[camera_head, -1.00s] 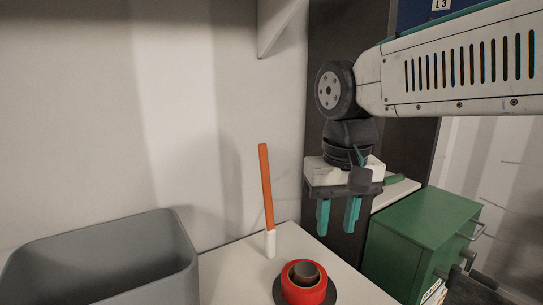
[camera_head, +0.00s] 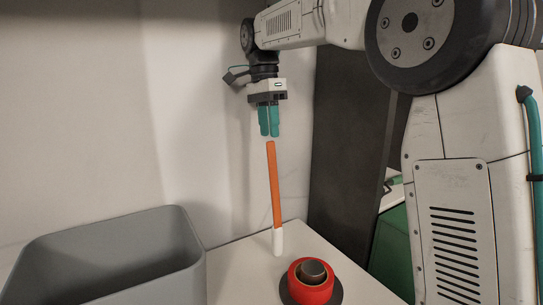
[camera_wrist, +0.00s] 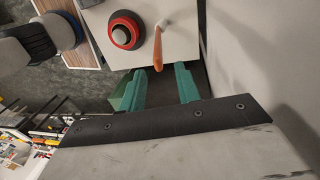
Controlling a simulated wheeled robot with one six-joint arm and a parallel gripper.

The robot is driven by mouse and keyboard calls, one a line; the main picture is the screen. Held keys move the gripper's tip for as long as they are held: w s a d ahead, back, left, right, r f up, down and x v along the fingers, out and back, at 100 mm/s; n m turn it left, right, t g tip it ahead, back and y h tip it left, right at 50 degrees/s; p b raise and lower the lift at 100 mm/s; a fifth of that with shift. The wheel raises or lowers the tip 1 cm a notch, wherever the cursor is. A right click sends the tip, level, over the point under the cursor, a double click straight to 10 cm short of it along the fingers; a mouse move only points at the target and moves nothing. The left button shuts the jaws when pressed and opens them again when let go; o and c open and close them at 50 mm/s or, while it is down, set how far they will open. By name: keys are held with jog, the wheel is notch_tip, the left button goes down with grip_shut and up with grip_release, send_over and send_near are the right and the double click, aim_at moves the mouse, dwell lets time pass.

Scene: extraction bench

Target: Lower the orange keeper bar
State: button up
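The orange keeper bar (camera_head: 274,187) stands nearly upright, leaning slightly, on a white base piece (camera_head: 278,242) on the white bench top (camera_head: 240,268). My gripper (camera_head: 269,135) points down with its teal fingers just above the bar's top end in the head view. In the wrist view the fingers (camera_wrist: 160,72) are spread apart and empty, and the orange bar (camera_wrist: 158,51) shows end-on in line with the gap between them. I cannot tell exactly how much height separates fingertips and bar top.
A red ring with a dark centre knob (camera_head: 312,272) sits right of the bar. A grey bin (camera_head: 185,238) stands at left. A pale wall (camera_head: 170,110) rises close behind the bar, and a dark panel (camera_head: 350,140) stands to the right.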

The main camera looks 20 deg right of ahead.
aim_at(271, 167)
jog(key=f, duration=0.2)
jog(key=s+f, duration=0.1)
jog(key=f, duration=0.4)
jog(key=shift+s+f, duration=0.15)
jog(key=shift+s, duration=0.1)
grip_shut()
